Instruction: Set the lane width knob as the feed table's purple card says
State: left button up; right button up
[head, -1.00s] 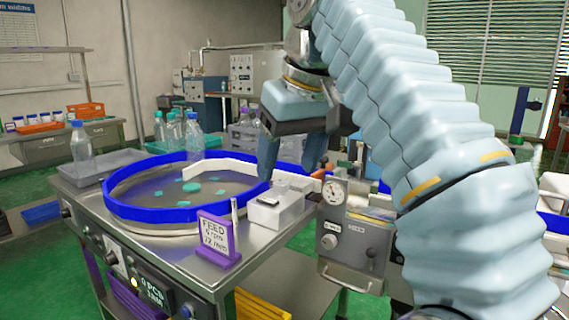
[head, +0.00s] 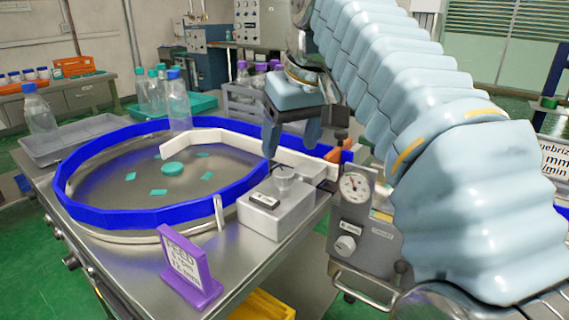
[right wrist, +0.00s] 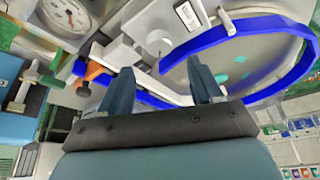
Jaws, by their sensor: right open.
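The purple card (head: 190,268) stands on the feed table's (head: 262,262) front edge. It reads FEED, with smaller lines of rpm and mm whose figures I cannot read surely. A clear round knob-like piece (head: 285,178) sits on a pale box with a small dark-framed label; it also shows in the right wrist view (right wrist: 158,42). I cannot tell whether it is the lane width knob. My right gripper (head: 291,140) is open and empty, fingers pointing down above and behind that box. It also shows in the right wrist view (right wrist: 162,78). My left gripper is out of view.
The blue-rimmed round bowl (head: 160,228) with teal pieces fills the table's left. A white guide rail (head: 240,140) crosses it. An orange part (head: 340,150) and a gauge (head: 354,186) are close right of my gripper. Bottles (head: 178,98) stand behind.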

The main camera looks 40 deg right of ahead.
aim_at(282, 171)
jog(key=x, duration=0.6)
jog(key=shift+w+f, duration=0.1)
jog(key=shift+f, duration=0.25)
jog(key=c, duration=1.1)
